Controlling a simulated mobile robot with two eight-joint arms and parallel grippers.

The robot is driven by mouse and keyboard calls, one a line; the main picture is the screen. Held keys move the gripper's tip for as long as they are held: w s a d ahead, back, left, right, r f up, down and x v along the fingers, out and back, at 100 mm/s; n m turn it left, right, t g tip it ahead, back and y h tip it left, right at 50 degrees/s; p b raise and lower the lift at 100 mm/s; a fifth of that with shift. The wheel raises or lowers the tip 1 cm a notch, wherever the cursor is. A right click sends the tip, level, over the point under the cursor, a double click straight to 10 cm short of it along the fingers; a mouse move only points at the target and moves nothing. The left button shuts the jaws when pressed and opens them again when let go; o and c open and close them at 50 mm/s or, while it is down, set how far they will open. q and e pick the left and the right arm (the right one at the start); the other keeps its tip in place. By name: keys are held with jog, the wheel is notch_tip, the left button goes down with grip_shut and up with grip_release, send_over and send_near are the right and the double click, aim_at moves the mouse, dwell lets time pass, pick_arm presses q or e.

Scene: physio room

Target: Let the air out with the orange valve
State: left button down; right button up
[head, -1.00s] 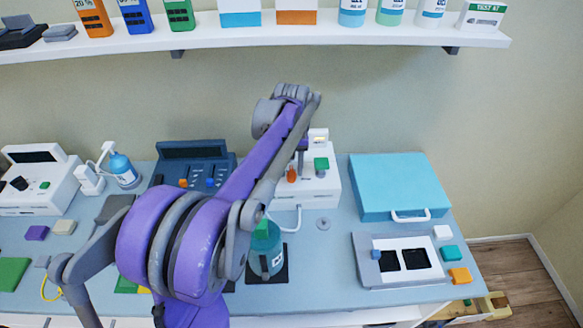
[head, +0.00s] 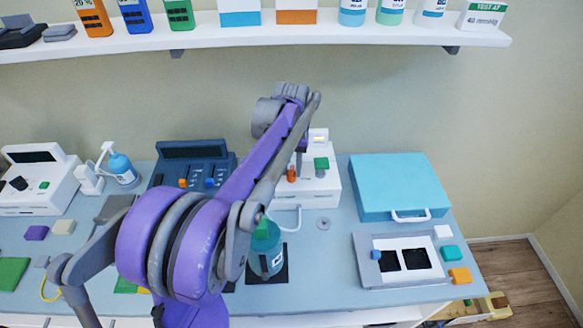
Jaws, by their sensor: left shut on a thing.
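The orange valve (head: 291,174) is on the front of a white device (head: 322,190), right of the middle of the bench. A green knob (head: 321,164) sits to its right on the same device. My left gripper (head: 299,168) points down at the orange valve from above and is shut on it. My purple and grey arm hides the fingers in part and covers the device's left side. My right gripper is not in view.
A teal jar (head: 266,258) on a dark pad stands in front of the device, with a pale tube near it. A dark blue console (head: 196,165) is left, a turquoise case (head: 400,180) right. A white shelf (head: 350,27) runs above.

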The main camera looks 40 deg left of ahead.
aim_at(291, 170)
pick_arm(q)
jog(key=m, duration=1.3)
jog(key=shift+m, duration=0.3)
dwell(0.4)
jog(key=c, duration=0.9)
grip_release()
notch_tip(291, 170, up, 8)
jog(key=shift+f, duration=0.2)
